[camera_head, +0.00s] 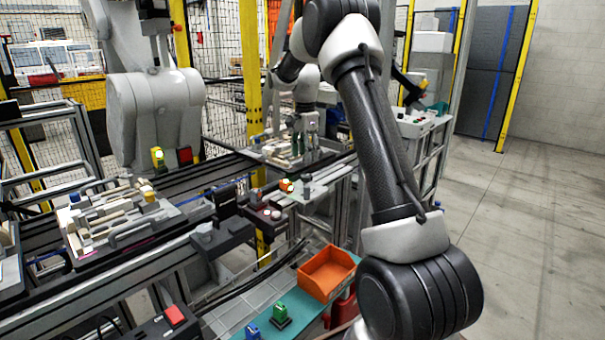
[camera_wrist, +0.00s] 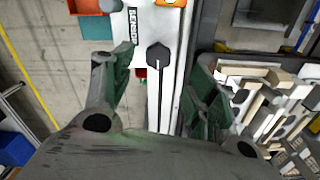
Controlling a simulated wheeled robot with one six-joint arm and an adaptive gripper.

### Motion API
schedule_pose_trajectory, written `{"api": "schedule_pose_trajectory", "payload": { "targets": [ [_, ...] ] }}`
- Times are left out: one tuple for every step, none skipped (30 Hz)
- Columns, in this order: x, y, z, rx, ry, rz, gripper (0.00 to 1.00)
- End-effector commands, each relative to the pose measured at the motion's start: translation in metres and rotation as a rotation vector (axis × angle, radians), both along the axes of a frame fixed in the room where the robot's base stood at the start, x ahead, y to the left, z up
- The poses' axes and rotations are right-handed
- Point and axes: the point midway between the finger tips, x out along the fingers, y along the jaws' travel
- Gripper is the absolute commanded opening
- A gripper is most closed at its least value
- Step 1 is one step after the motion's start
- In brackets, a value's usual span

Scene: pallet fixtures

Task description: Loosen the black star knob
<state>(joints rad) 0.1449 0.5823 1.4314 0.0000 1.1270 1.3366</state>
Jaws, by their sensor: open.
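I cannot tell how far above the knob the fingers are. In the head view my gripper (camera_head: 303,125) points down over the fixture area. I cannot make out the knob there.
An orange knob (camera_wrist: 170,3) is at the wrist view's top edge. A pallet with pale blocks (camera_wrist: 275,105) lies close to the right finger. An orange bin (camera_head: 327,273) stands in front in the head view. Another loaded pallet (camera_head: 115,222) is at left. Floor is clear at right.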

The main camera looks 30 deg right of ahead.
Motion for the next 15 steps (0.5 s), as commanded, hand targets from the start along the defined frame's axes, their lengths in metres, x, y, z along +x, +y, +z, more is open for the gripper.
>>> {"api": "schedule_pose_trajectory", "payload": {
  "targets": [
    [-0.001,0.000,-0.005,0.001,0.003,-0.005,0.58],
    [-0.001,0.000,-0.009,0.001,0.004,-0.006,0.58],
    [-0.001,0.000,-0.015,0.001,0.004,-0.006,0.58],
    [-0.001,0.000,-0.020,0.001,0.004,-0.005,0.58],
    [-0.001,0.000,-0.025,0.001,0.005,-0.005,0.58],
    [-0.001,0.000,-0.033,0.001,0.005,-0.005,0.58],
    [-0.001,0.000,-0.038,0.001,0.004,-0.004,0.58],
    [-0.001,0.000,-0.043,0.001,0.004,-0.004,0.58],
    [-0.001,0.000,-0.050,0.001,0.004,-0.004,0.58],
    [-0.001,0.000,-0.054,0.001,0.004,-0.004,0.58],
    [-0.001,0.000,-0.058,0.001,0.004,-0.004,0.58],
    [-0.001,0.000,-0.063,0.001,0.003,-0.003,0.58],
    [-0.001,0.000,-0.066,0.001,0.002,-0.003,0.58],
    [-0.001,0.000,-0.069,0.001,0.002,-0.003,0.58],
    [-0.001,0.000,-0.071,0.001,0.002,-0.003,0.58]
  ]
}}
